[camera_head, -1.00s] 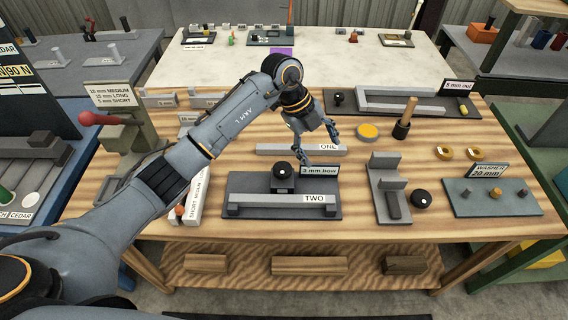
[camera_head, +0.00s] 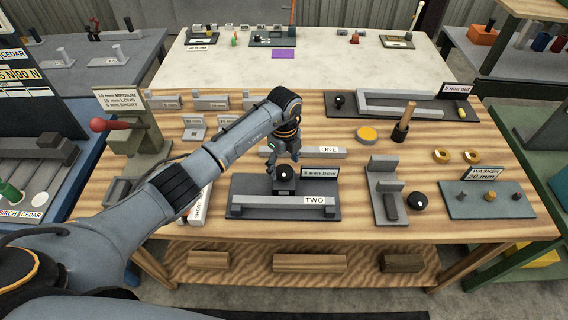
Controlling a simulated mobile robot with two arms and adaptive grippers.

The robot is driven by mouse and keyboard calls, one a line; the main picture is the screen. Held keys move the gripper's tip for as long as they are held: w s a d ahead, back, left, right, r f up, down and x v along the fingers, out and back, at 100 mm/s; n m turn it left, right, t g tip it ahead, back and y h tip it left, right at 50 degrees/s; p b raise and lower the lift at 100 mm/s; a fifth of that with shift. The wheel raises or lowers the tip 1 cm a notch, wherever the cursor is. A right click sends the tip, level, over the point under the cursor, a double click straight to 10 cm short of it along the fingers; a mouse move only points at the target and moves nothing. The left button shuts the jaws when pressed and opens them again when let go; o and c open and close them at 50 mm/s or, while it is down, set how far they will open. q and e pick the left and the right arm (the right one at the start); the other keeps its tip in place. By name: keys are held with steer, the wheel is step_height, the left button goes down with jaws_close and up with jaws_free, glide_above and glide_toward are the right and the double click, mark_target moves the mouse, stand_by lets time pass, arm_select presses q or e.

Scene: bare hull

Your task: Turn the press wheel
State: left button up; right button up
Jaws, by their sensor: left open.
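The press (camera_head: 236,190) is a dark grey plate with a grey bar marked TWO (camera_head: 270,205) across its front. A black round wheel with a white dot (camera_head: 285,173) sits on a dark block at its middle. A small sign (camera_head: 320,173) beside the wheel seems to read 4 mm bow. My left gripper (camera_head: 284,164) is open and points down at the wheel from behind. Its fingers are at or just above the wheel, and I cannot tell whether they touch it. My right gripper is not in view.
A bar marked ONE (camera_head: 328,153) lies behind the press. To the right are a grey stepped block (camera_head: 384,187), a black knob (camera_head: 417,202), a wooden-handled tool (camera_head: 404,122) and a washer plate (camera_head: 486,200). A red-handled lever press (camera_head: 125,130) stands at the left.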

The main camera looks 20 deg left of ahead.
arm_select(q)
steer(key=shift+f, duration=0.95)
steer(key=shift+c, duration=0.2)
steer(key=c, duration=1.1)
